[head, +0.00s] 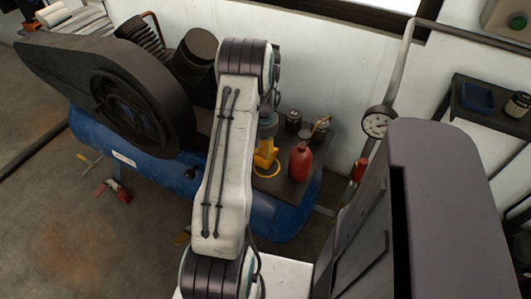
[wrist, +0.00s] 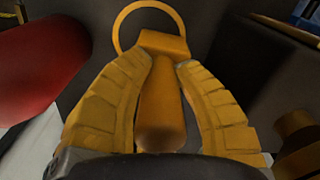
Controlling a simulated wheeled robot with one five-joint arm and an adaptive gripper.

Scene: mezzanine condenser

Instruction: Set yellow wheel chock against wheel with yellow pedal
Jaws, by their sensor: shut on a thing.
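My gripper (wrist: 161,105) has its yellow fingers closed around the upright grip of a yellow-orange piece with a block and a flat ring, which looks like the yellow wheel chock (wrist: 165,42). In the head view its ring (head: 267,176) shows at the dark shelf, below my gripper (head: 265,156); whether it touches the shelf is unclear. On the floor by the blue tank, a red pedal (head: 123,194) shows at a support. A small yellow-orange piece (head: 183,238) shows lower, partly behind my arm; I cannot tell whether it is the yellow pedal. No wheel shows clearly.
A red bottle (head: 301,160) stands right of the ring on the dark shelf (head: 287,188), with dark jars behind. The blue tank (head: 155,165) carries a dark belt guard (head: 110,85). A gauge (head: 376,123) is at right. The floor at left has free room.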

